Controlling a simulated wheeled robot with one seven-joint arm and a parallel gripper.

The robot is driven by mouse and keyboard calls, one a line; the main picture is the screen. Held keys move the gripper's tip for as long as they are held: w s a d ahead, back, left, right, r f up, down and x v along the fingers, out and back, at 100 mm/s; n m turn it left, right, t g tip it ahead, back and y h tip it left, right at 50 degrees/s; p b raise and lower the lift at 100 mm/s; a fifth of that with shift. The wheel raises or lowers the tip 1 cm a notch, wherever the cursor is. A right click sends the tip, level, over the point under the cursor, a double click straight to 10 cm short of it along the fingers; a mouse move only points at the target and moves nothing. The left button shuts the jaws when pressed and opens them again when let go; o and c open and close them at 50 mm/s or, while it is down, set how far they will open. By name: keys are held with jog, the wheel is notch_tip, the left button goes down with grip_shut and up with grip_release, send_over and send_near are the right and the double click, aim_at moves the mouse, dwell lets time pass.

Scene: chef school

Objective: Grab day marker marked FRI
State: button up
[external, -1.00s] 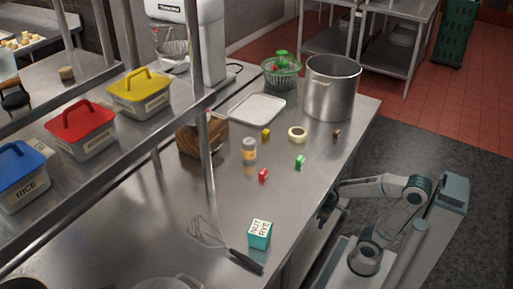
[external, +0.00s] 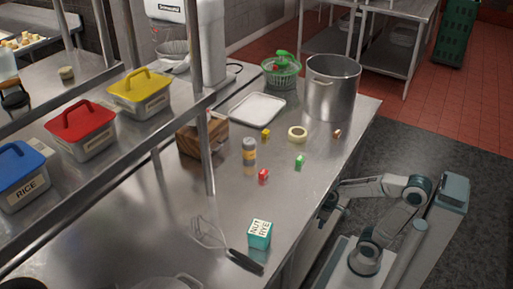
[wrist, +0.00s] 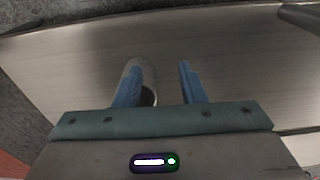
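Several small coloured blocks stand apart on the steel counter in the external view: a yellow one (external: 265,133), a red one (external: 263,176), a green one (external: 299,161) and a brown-orange one (external: 337,133) near the right edge. Their lettering is too small to read, so I cannot tell which is marked FRI. My gripper (external: 330,208) is beside the counter's right edge, lower than its top and away from the blocks. In the wrist view my gripper (wrist: 160,75) has its two blue fingers apart, with no block between them.
A teal NUT RYE box (external: 260,234) and a whisk (external: 225,246) lie at the front. A tape roll (external: 297,134), shaker (external: 249,151), large pot (external: 332,88) and white tray (external: 257,108) stand around the blocks. The counter edge is close to my arm.

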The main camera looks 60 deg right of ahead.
jog(key=shift+o, duration=1.4)
